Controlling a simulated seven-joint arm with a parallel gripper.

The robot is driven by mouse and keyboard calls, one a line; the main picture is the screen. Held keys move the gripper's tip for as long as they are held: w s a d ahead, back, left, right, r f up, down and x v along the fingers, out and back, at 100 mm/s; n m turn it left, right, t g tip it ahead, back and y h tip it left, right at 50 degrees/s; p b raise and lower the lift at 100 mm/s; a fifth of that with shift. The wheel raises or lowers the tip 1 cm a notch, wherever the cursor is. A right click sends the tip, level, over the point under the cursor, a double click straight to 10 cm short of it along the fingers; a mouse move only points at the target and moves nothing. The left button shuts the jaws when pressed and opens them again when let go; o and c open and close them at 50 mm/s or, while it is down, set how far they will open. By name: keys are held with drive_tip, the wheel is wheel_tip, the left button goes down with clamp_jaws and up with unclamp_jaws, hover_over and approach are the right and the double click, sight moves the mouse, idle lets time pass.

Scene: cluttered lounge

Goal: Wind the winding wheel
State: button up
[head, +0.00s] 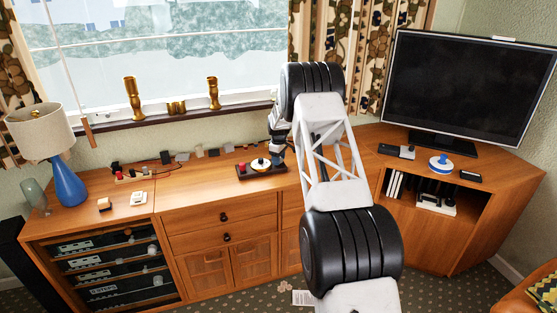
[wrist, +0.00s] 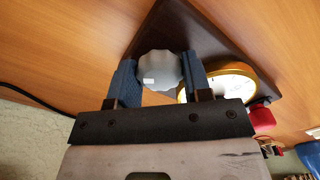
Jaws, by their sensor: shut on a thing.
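The winding wheel (wrist: 160,66) is a grey, scalloped knob with a small white mark, mounted on a dark board (wrist: 210,40). In the wrist view my gripper (wrist: 158,78) has its two blue-padded fingers on either side of the wheel, shut on it. In the head view my gripper (head: 277,150) is at the right end of the board (head: 262,175) on the wooden cabinet, and it hides the wheel there. A round gauge with a yellow rim (wrist: 225,82) is beside the right finger. A red knob (wrist: 262,118) is past the gauge.
Small boxes and cables line the cabinet top (head: 215,185) behind and left of the board. A blue lamp (head: 69,185) stands at the left. Gold ornaments (head: 133,98) stand on the window sill. A television (head: 470,95) and a blue-and-white round thing (head: 440,164) are at the right.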

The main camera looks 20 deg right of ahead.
drive_tip(key=o, duration=0.9)
drive_tip(key=shift+o, duration=0.2)
drive_tip(key=shift+n, duration=0.5)
drive_tip(key=shift+n, duration=1.9)
drive_tip(key=r, duration=0.6)
drive_tip(key=s+r, duration=0.1)
drive_tip(key=r, duration=0.2)
drive_tip(key=shift+a+r, duration=0.25)
drive_tip(key=shift+a, duration=0.05)
drive_tip(key=s+a+r+m, duration=0.2)
drive_tip(key=s+a+r, duration=0.1)
drive_tip(key=s+r, duration=0.4)
drive_tip(key=s+a+r+m, duration=0.1)
drive_tip(key=s+a+r, duration=0.3)
drive_tip(key=s+r, duration=0.4)
drive_tip(key=shift+r+m+t, duration=0.3)
drive_tip(key=shift+r+m, duration=0.1)
drive_tip(key=shift+r, duration=0.65)
drive_tip(key=shift+a, duration=0.1)
